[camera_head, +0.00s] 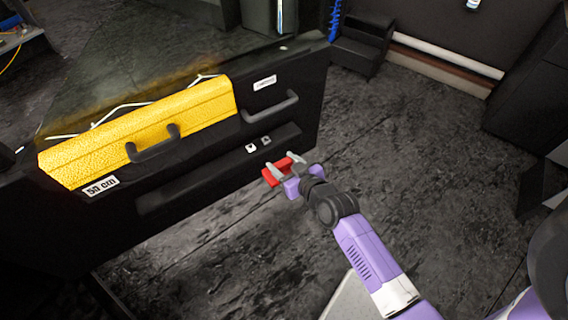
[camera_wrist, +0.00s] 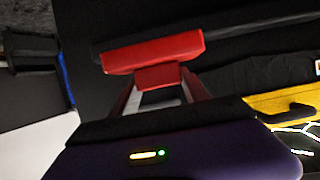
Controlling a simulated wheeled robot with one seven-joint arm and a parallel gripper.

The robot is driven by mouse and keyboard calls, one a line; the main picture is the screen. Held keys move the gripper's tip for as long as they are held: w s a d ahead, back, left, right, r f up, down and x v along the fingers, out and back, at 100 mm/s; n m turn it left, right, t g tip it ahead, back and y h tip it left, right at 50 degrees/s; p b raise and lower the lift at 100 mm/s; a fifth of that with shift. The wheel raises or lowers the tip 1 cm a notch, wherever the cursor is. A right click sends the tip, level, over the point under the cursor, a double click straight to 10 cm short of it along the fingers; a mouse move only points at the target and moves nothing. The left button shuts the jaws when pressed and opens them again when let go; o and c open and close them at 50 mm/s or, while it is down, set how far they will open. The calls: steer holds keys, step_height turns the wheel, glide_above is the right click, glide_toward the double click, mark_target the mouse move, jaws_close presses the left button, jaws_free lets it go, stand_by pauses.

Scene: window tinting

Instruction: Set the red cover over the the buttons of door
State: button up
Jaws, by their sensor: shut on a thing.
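The red cover (camera_head: 277,172) is held between the fingertips of my gripper (camera_head: 286,167) in the head view. It also shows in the wrist view (camera_wrist: 153,50), where both fingers of my gripper (camera_wrist: 157,80) close on its lower block. The black door (camera_head: 215,150) stands in front of my gripper. Its buttons (camera_head: 258,144) are two small light squares on the armrest ledge, up and left of the cover in the head view. The cover looks apart from the buttons. The buttons are not visible in the wrist view.
A yellow case-like piece (camera_head: 150,125) with a dark handle covers the door's left part. A door handle (camera_head: 270,106) sticks out above the buttons. Dark shelves (camera_head: 362,45) stand behind the door's right end. The floor (camera_head: 430,130) at right is largely clear.

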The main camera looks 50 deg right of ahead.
steer(key=shift+w+d+f+b, duration=0.15)
steer(key=shift+w+d+b, duration=0.6)
steer(key=shift+w, duration=1.6)
steer(key=shift+w+d+f+b, duration=0.15)
steer(key=shift+w+d+b, duration=0.6)
steer(key=shift+w, duration=1.65)
steer(key=shift+w+d+f+b, duration=0.15)
steer(key=shift+w+d+b, duration=0.3)
steer(key=shift+w+d, duration=1.25)
steer(key=shift+w+a+f, duration=0.2)
steer(key=shift+w+a, duration=0.4)
steer(key=shift+w, duration=0.15)
steer(key=shift+f+b, duration=0.45)
steer(key=shift+b, duration=0.1)
steer(key=shift+f+b, duration=0.3)
steer(key=shift+f, duration=0.05)
steer(key=o, duration=1.6)
steer(key=shift+s, duration=0.1)
